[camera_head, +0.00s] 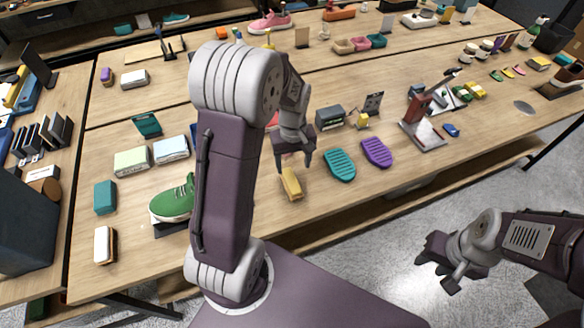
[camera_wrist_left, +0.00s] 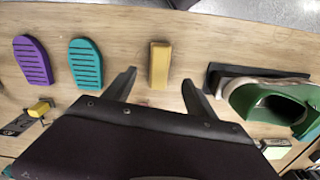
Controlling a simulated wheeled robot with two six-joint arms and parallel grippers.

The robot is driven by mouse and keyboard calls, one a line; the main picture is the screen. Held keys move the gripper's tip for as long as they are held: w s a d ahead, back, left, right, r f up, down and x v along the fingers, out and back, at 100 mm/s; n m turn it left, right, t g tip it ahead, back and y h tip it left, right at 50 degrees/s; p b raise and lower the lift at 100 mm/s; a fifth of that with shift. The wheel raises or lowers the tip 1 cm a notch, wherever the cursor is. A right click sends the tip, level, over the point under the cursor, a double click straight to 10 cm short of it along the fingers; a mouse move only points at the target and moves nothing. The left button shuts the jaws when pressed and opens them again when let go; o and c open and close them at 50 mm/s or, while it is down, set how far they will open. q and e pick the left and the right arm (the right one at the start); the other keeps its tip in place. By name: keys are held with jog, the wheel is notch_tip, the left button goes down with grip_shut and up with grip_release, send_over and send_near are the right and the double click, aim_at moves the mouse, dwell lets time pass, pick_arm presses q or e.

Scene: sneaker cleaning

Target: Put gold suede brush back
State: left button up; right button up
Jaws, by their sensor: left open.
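The gold suede brush (camera_head: 291,184), a narrow yellow block, lies on the wooden table near its front edge. In the left wrist view the gold brush (camera_wrist_left: 160,65) lies between the two fingers but ahead of them, with clear gaps on both sides. My left gripper (camera_head: 294,166) is open and empty, just above and behind the brush; it also shows in the left wrist view (camera_wrist_left: 159,80). My right gripper (camera_head: 436,270) is at the lower right, off the table over the floor, open and empty.
A teal sole brush (camera_head: 340,165) and a purple one (camera_head: 377,152) lie right of the gold brush. A green sneaker (camera_head: 172,204) stands to its left, partly hidden by my left arm. A small stand with a yellow block (camera_head: 362,121) is behind.

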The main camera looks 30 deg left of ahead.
pick_arm(q)
jog(key=s+d+m+t, duration=0.1)
jog(key=s+d+m, duration=0.5)
jog(key=s, duration=0.5)
jog(key=shift+r+m, duration=0.25)
jog(key=shift+m, duration=0.85)
jog(key=shift+s, duration=0.15)
